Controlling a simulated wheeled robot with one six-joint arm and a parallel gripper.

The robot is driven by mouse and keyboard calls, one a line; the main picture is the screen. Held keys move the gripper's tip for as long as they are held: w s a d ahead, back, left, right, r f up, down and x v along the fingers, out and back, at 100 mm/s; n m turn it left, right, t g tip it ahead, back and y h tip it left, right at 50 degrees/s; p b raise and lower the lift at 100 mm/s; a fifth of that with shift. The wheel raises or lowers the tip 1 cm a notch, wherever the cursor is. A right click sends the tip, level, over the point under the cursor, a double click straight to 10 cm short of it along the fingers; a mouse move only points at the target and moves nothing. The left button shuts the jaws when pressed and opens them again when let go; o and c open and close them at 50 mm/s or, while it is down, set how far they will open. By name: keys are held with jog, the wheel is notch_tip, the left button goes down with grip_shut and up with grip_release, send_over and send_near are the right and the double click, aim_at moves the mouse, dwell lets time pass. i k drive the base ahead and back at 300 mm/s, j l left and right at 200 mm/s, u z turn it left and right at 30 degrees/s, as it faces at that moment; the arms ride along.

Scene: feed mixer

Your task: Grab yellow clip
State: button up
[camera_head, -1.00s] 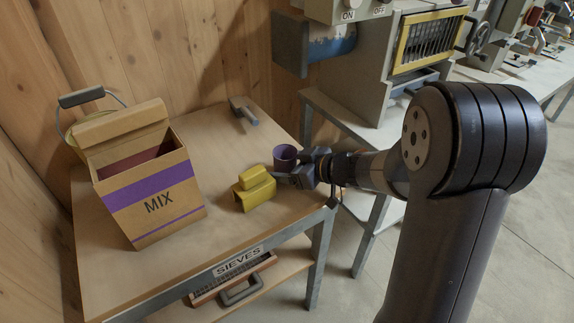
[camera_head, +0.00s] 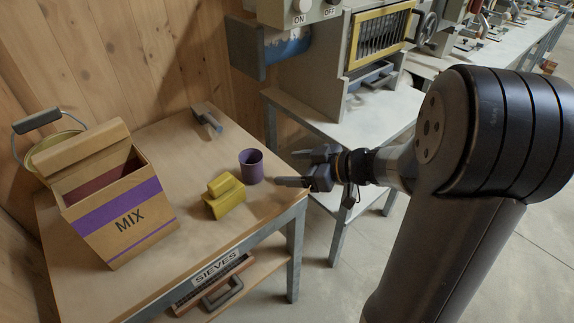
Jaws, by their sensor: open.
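The yellow clip (camera_head: 225,197) lies on the wooden table top, right of the MIX box and near the table's front right edge. My gripper (camera_head: 284,169) reaches in from the right and points left. Its fingers are apart and empty, at the right edge of the table. A gap lies between the fingertips and the clip. A purple cup (camera_head: 251,166) stands just behind and right of the clip, between it and my fingertips.
The open MIX box (camera_head: 117,205) and a bucket (camera_head: 52,150) stand at the table's left. A grey-headed tool (camera_head: 207,118) lies at the back. A sieve (camera_head: 213,283) is on the shelf below. The machine (camera_head: 345,55) stands behind right.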

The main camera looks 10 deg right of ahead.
aim_at(225, 193)
jog(key=j+u, duration=0.2)
jog(key=u, duration=0.15)
jog(key=j+u, duration=0.15)
jog(key=u, duration=0.2)
jog(key=j+u, duration=0.2)
jog(key=u, duration=0.15)
